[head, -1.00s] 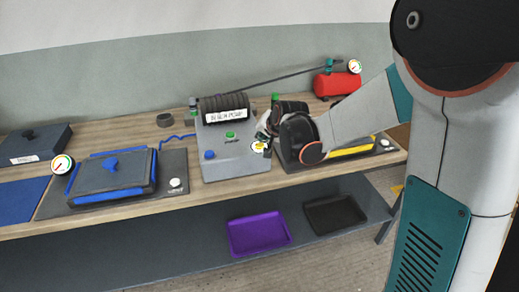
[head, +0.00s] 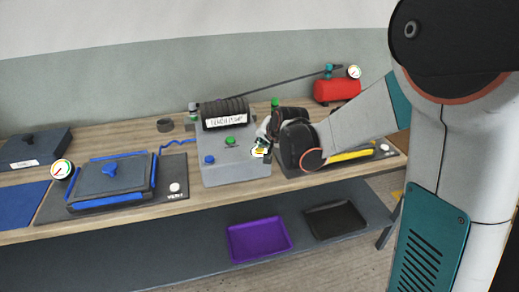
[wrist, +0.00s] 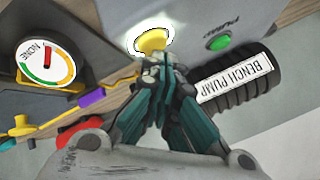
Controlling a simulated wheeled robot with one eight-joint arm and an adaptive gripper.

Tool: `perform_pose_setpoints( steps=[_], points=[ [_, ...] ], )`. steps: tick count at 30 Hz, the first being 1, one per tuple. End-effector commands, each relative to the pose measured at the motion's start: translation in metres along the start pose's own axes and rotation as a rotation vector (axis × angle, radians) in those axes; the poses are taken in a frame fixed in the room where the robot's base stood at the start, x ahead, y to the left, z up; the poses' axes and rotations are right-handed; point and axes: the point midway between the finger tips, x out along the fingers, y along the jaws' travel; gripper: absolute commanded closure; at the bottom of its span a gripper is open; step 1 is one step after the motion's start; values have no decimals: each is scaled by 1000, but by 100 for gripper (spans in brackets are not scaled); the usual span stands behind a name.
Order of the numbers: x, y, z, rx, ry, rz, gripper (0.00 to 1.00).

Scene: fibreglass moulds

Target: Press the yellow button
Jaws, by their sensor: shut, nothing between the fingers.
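The yellow button (wrist: 152,40) is a round domed cap on a white disc, on the grey bench pump box. In the head view the yellow button (head: 259,152) shows at the right front of the box, partly covered by my gripper (head: 264,141). In the wrist view my gripper (wrist: 163,58) has its teal and dark fingers together and empty. The fingertips overlap the button's lower edge in that picture. I cannot tell whether they touch it.
A green button (head: 230,140) and a blue button (head: 209,160) sit on the same pump box (head: 235,174). The black ribbed pump motor (head: 224,108) stands behind them. A blue-trimmed mould (head: 112,180) is at left, a red tank (head: 337,89) at back right.

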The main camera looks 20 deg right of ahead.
Motion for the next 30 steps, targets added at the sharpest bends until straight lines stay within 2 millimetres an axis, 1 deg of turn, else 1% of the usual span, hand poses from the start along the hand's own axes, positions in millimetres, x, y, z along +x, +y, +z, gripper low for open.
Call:
perform_pose_setpoints(
  steps=[11, 21, 30],
  points=[
    [0, 0, 0, 0, 0, 0, 100],
    [7, 5, 5, 0, 0, 0, 100],
    [6, 4, 5, 0, -1, 0, 100]
  ],
)
